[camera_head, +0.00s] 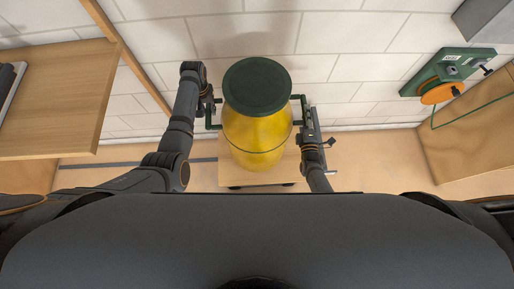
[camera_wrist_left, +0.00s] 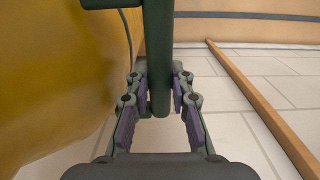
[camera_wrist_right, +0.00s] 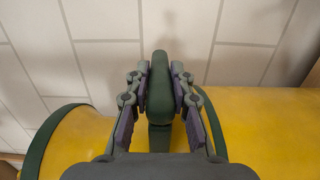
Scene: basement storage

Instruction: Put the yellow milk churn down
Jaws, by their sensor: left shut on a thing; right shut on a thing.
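The yellow milk churn (camera_head: 255,133) with a dark green lid (camera_head: 257,86) stands upright between my two grippers in the head view. Its yellow side also shows in the left wrist view (camera_wrist_left: 60,80) and the right wrist view (camera_wrist_right: 270,125). My left gripper (camera_wrist_left: 160,100) is shut on the green handle at the churn's left side. My right gripper (camera_wrist_right: 160,95) is shut on the green handle at its right side. Below the churn is a low wooden board (camera_head: 232,178) with dark wheels or feet. I cannot tell whether the churn's base touches it.
A wooden shelf or table (camera_head: 60,100) is at the left. A green device with an orange disc (camera_head: 437,94) is on the right by the tiled wall (camera_head: 330,50). A wooden box or panel (camera_head: 475,140) stands at the far right. A wooden strip leans at the left.

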